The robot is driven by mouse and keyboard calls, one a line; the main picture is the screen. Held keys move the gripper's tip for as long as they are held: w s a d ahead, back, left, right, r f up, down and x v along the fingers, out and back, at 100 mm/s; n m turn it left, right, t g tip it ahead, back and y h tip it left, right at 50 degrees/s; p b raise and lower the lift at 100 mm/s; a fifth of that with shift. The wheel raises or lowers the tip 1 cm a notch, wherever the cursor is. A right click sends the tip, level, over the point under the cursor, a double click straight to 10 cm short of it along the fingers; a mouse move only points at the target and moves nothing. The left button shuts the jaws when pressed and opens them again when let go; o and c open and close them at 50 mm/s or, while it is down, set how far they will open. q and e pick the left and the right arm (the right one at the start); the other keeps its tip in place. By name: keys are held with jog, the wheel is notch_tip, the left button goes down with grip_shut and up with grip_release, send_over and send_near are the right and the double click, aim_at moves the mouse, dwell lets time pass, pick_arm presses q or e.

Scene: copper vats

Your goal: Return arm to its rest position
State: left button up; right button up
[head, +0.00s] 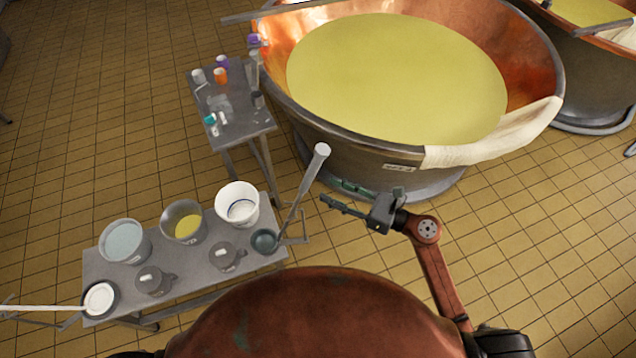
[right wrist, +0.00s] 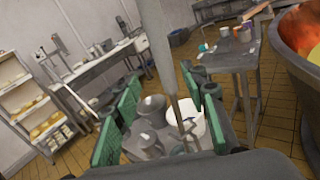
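My right arm comes in from the lower right in the head view. Its gripper (head: 332,191) is in front of the big copper vat, fingers pointing left, open and empty. In the right wrist view the green-padded fingers (right wrist: 163,115) are spread wide. A ladle (head: 303,185) with a long grey handle and dark bowl leans up from the right end of the low table, just left of the fingertips. In the wrist view its handle (right wrist: 158,45) shows in the gap beyond the fingers; the fingers do not close on it. My left gripper is not in view.
The low table (head: 190,285) holds buckets, jugs and a white-headed tool. A taller side table (head: 235,135) holds small bottles. The copper vat (head: 350,150) of yellow liquid has a cloth (head: 495,140) over its rim. Tiled floor at right is clear.

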jog(key=v, duration=0.4)
jog(key=shift+w, duration=0.1)
